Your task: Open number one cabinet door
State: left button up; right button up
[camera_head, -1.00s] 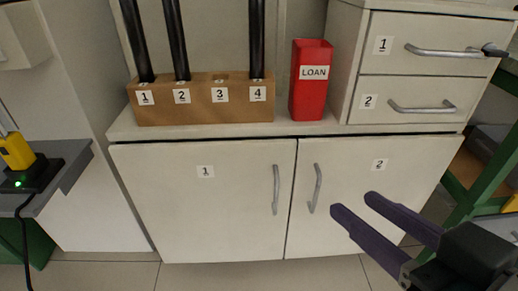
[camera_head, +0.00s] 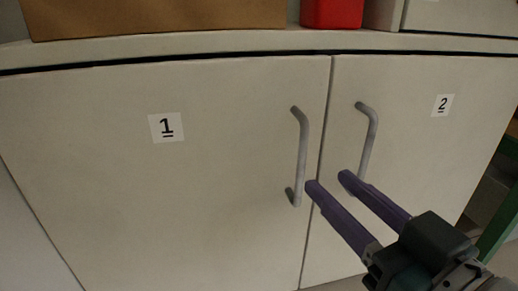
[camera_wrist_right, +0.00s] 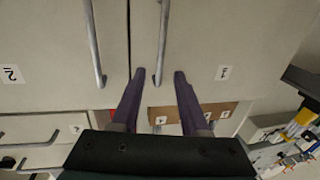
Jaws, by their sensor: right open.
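The number one cabinet door (camera_head: 180,200) is closed, with a "1" label and a grey vertical bar handle (camera_head: 301,155) near its right edge. The number two door (camera_head: 430,160) beside it is closed too, with its own bar handle (camera_head: 368,140). My right gripper (camera_head: 327,180) has its purple fingers open and empty, just right of the lower end of the door one handle. In the right wrist view, upside down, the door one handle (camera_wrist_right: 163,40) lines up between the fingertips (camera_wrist_right: 158,74); contact cannot be told. My left gripper is not in view.
The cabinet top (camera_head: 200,44) carries a brown block (camera_head: 150,15) and a red container (camera_head: 332,12). Drawers stand at the upper right. A green frame (camera_head: 497,220) stands at the right edge. The space before door one's left part looks clear.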

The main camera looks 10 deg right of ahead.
aim_at(304, 161)
jog(key=b+x, duration=0.3)
jog(key=x, duration=0.4)
jog(key=shift+w+a, duration=0.1)
jog(key=shift+w, duration=0.1)
jog(key=shift+w+b, duration=0.25)
jog(key=shift+b, duration=0.05)
grip_shut()
dwell(0.8)
